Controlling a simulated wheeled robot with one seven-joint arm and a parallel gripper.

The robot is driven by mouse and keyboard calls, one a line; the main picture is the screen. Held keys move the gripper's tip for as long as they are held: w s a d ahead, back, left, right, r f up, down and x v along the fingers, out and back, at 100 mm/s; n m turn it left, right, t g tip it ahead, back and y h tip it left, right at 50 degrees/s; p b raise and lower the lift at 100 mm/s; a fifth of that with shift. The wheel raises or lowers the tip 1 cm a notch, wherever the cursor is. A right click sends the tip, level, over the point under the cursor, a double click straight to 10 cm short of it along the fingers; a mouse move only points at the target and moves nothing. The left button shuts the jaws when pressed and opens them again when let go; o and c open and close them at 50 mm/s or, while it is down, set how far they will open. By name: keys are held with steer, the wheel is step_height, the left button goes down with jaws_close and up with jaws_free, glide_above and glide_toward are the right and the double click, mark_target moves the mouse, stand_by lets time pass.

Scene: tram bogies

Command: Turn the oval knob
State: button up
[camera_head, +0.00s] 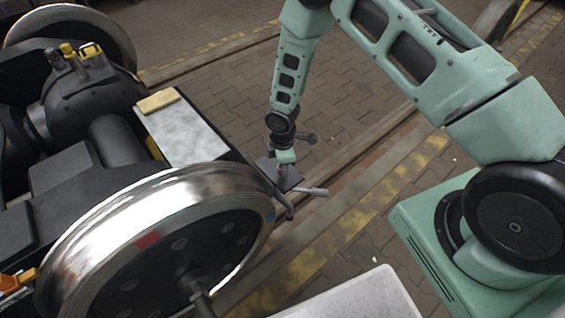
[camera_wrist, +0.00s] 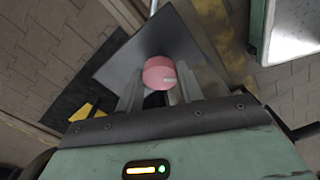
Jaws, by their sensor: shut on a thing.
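The knob (camera_wrist: 160,74) is pink with a pale mark on its right side, and it shows in the wrist view above a dark square plate (camera_wrist: 118,68). My gripper (camera_wrist: 160,92) is shut on the knob, one finger on each side of it. The finger tips are partly hidden by the knob. In the head view my gripper (camera_head: 283,170) points down at the dark plate (camera_head: 279,174), just right of the large wheel. The knob is too small and covered to make out there.
A shiny steel wheel (camera_head: 150,215) stands close left of my gripper. A pale block top (camera_head: 184,130) with a tan piece (camera_head: 158,102) lies behind it. A light grey surface (camera_head: 360,298) is at the bottom. Brick paving and rails run behind.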

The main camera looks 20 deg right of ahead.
stand_by(0.3)
steer(key=o, duration=1)
steer(key=shift+r, duration=0.15)
step_height(320, 180, up, 17)
steer(key=p, duration=0.3)
